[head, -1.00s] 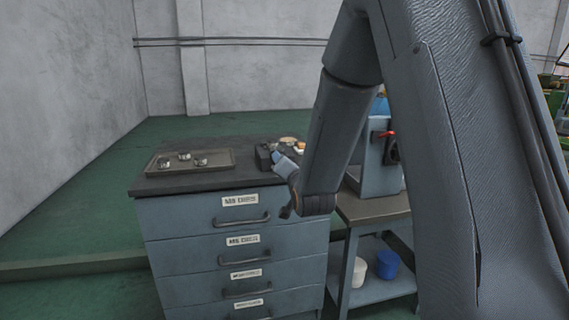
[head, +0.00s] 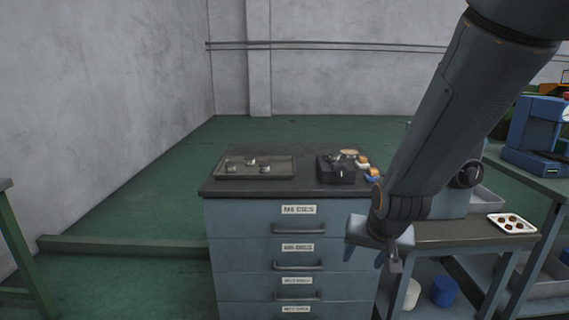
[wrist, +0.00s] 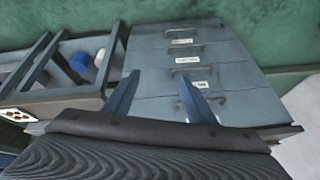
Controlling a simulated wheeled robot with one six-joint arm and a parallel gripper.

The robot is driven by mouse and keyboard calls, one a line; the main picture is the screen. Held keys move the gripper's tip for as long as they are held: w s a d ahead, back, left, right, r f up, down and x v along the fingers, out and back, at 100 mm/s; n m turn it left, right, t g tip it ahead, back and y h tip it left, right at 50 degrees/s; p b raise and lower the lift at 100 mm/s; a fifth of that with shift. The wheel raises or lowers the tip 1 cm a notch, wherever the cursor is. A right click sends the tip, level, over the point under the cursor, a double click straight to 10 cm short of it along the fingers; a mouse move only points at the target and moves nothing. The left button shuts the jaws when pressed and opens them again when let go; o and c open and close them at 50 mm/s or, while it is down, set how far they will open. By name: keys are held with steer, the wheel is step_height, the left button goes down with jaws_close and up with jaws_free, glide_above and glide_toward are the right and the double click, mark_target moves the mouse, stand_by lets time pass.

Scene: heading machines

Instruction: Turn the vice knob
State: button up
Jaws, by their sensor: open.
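The vice (head: 337,172) is a small dark block with a lighter metal part on top. It sits on the dark top of the blue-grey drawer cabinet (head: 262,228), right of centre; its knob is too small to make out clearly. My gripper (head: 386,262) hangs in front of the cabinet's right edge, lower than the vice and to its right, apart from it. In the wrist view its two blue fingers (wrist: 158,92) are spread with nothing between them. The wrist view shows the drawer fronts (wrist: 190,62), and the vice is not seen there.
A grey tray (head: 228,172) with small metal parts lies left of the vice. Small orange and blue items (head: 367,166) lie to its right. A low bench (head: 450,232) with a white tray (head: 512,223) stands right of the cabinet. The green floor (head: 140,210) at left is open.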

steer(key=s+n+g+p, duration=0.25)
steer(key=s+g, duration=0.25)
steer(key=s, duration=1.1)
steer(key=t+y+p, duration=0.1)
steer(key=t+p, duration=0.5)
steer(key=t, duration=1.1)
glide_toward(342, 172)
steer(key=w, duration=0.1)
steer(key=shift+w+a+f+p, duration=0.1)
steer(key=shift+w+p, duration=0.25)
steer(key=shift+w, duration=1.6)
steer(key=shift+w+a+p, duration=0.15)
steer(key=shift+w+p, duration=0.15)
steer(key=shift+w, duration=1.7)
steer(key=c, duration=1)
steer(key=shift+c, duration=0.2)
